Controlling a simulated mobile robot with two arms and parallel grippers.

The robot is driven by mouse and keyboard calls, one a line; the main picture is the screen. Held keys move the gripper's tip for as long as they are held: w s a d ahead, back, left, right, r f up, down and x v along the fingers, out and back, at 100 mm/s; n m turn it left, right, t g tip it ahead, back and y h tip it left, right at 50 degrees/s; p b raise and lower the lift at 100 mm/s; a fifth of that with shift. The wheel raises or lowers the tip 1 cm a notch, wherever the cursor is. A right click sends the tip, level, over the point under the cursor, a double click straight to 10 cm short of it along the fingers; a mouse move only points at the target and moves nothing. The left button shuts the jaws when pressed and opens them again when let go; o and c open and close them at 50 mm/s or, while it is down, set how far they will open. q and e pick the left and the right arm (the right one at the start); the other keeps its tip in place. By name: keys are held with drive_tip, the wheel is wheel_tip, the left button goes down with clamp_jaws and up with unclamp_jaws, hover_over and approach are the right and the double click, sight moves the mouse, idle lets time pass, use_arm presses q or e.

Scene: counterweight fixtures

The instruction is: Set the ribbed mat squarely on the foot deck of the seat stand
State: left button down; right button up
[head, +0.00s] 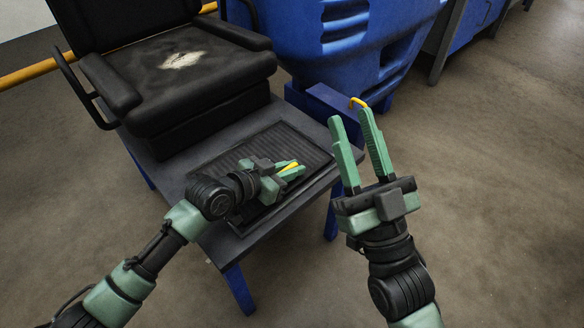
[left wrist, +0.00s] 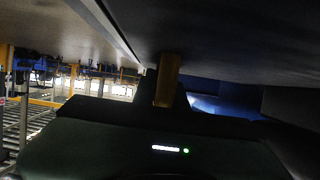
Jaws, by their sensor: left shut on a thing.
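The ribbed mat (head: 292,143) is a dark, ridged rectangle at the foot deck (head: 345,160) of the seat stand, in front of the black seat. Its edges look roughly parallel to the deck's edges; I cannot tell whether it lies fully flat. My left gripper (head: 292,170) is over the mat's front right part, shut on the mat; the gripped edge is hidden. The left wrist view is dark, with a yellowish finger part and broad dark surfaces close up. My right gripper (head: 354,122) is open and empty, pointing up, right of the deck.
The black seat (head: 190,75) with a worn pale patch and armrests stands behind the deck. A large blue machine (head: 350,45) is close behind on the right. A yellow rail (head: 30,72) runs at left. Open concrete floor (head: 490,190) lies to the right.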

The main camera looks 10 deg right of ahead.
use_arm(q)
drive_tip(key=shift+f, duration=0.15)
use_arm(e)
drive_tip(key=shift+s+r+y, duration=0.25)
drive_tip(key=shift+r+y, duration=0.05)
drive_tip(key=shift+r, duration=0.1)
use_arm(q)
drive_tip(key=c, duration=1.4)
unclamp_jaws()
drive_tip(key=shift+c, duration=0.2)
drive_tip(key=shift+o, duration=0.4)
drive_tip(key=shift+f, duration=0.1)
